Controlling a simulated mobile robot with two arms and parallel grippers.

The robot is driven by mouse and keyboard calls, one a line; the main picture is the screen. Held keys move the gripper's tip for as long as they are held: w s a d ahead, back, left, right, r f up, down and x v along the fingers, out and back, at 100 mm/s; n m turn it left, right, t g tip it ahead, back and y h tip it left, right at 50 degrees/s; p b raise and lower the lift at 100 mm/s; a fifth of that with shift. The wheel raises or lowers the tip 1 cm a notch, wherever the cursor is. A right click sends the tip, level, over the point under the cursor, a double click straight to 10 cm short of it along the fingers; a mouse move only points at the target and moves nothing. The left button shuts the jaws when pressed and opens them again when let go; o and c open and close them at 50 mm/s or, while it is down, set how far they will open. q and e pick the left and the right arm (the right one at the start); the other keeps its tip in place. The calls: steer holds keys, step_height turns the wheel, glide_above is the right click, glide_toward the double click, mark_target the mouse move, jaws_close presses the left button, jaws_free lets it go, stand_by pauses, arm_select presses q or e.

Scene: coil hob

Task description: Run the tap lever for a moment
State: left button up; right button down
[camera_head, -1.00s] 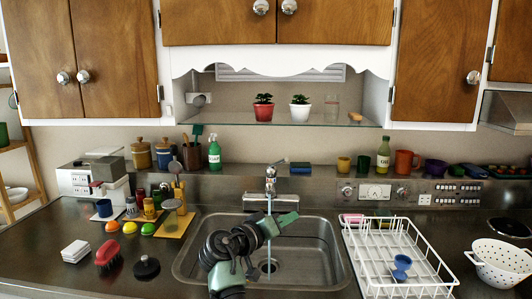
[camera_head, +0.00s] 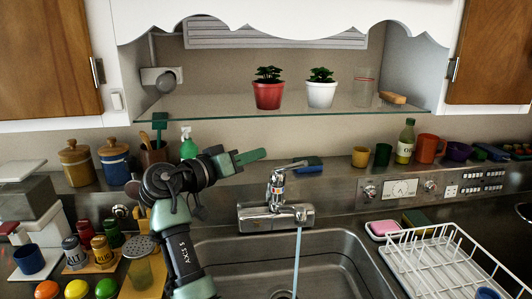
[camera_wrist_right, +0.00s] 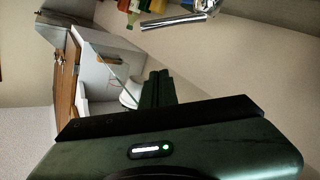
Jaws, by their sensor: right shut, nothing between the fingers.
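The chrome tap (camera_head: 276,212) stands behind the sink, with its lever (camera_head: 291,166) on top pointing up to the right. A stream of water (camera_head: 297,260) runs from the tap into the basin. My right gripper (camera_head: 255,155) is shut and empty, raised left of the tap lever, its fingers pointing right. A gap shows between the fingertips and the lever in the picture; their depth is hard to judge. In the right wrist view the shut dark fingers (camera_wrist_right: 158,88) show, with a chrome piece (camera_wrist_right: 180,20) at the top. My left gripper is not in view.
The sink basin (camera_head: 270,265) is empty. A white dish rack (camera_head: 440,262) stands on the right. A blue-green sponge (camera_head: 308,164) lies on the ledge behind the tap. Canisters and a green spray bottle (camera_head: 188,145) stand behind my right arm. A glass shelf (camera_head: 225,112) hangs above.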

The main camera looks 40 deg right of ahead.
arm_select(q)
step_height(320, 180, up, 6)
steer(key=p, duration=0.5)
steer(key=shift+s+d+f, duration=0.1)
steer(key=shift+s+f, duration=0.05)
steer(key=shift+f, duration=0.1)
arm_select(e)
steer(key=s+d+f, duration=0.1)
steer(key=d+f, duration=0.2)
steer(key=d, duration=0.7)
steer(key=shift+d+f, duration=0.3)
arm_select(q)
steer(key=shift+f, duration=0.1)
arm_select(e)
steer(key=shift+d+f, duration=0.1)
